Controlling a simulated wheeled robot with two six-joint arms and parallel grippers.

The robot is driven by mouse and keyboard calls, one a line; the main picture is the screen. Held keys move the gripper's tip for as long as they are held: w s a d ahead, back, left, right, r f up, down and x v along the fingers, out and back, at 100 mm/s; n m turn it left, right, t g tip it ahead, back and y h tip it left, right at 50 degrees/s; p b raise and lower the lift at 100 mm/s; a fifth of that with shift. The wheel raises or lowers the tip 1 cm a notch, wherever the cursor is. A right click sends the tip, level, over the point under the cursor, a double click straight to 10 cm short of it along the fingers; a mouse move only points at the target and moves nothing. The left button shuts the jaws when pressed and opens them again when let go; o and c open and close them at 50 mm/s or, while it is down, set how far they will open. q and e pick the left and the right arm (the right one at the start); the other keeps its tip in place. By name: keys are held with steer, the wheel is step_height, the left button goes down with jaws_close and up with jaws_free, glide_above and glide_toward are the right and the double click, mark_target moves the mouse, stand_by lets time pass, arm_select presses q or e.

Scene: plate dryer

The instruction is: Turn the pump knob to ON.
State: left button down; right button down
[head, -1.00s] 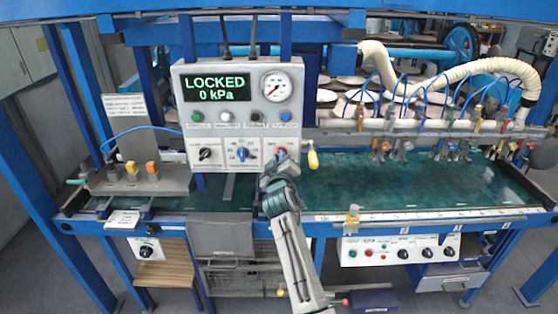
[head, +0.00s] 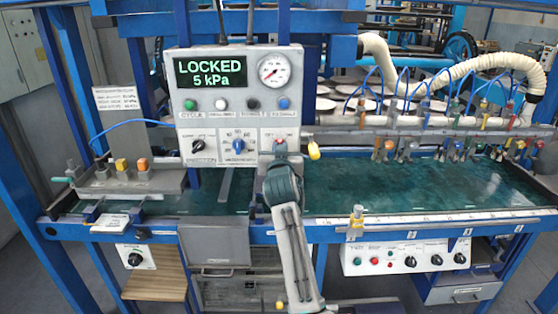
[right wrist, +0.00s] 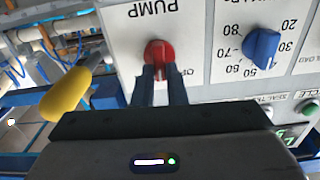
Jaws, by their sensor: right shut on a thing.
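The red pump knob (right wrist: 158,52) is on the white PUMP plate (right wrist: 135,30), which looks upside down in the right wrist view. My right gripper (right wrist: 160,76) is shut on the knob, a finger on each side of it. In the head view my right gripper (head: 281,158) reaches up to the lower right of the control panel (head: 215,123) and hides most of the knob. Part of the lettering beside the knob is hidden by a finger. The green display (head: 211,72) reads LOCKED, 5 kPa. My left gripper is out of view.
A blue knob (head: 239,146) with a number scale is left of the pump plate. A yellow-tipped handle (head: 314,151) sticks out close to the right of my gripper. A round gauge (head: 273,69) is above. The green bed (head: 400,190) lies below and to the right.

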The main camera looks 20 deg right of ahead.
steer(key=m+b, duration=0.4)
steer(key=m, duration=0.1)
steer(key=m+b, duration=0.2)
steer(key=m, duration=0.1)
steer(key=shift+d+f, duration=0.15)
steer(key=shift+d, duration=0.1)
steer(key=shift+m, duration=0.3)
steer(key=c, duration=1.6)
jaws_free()
steer(key=shift+o, duration=0.7)
steer(key=shift+w+a+f, duration=0.1)
steer(key=shift+w, duration=0.15)
steer(key=shift+s, duration=0.2)
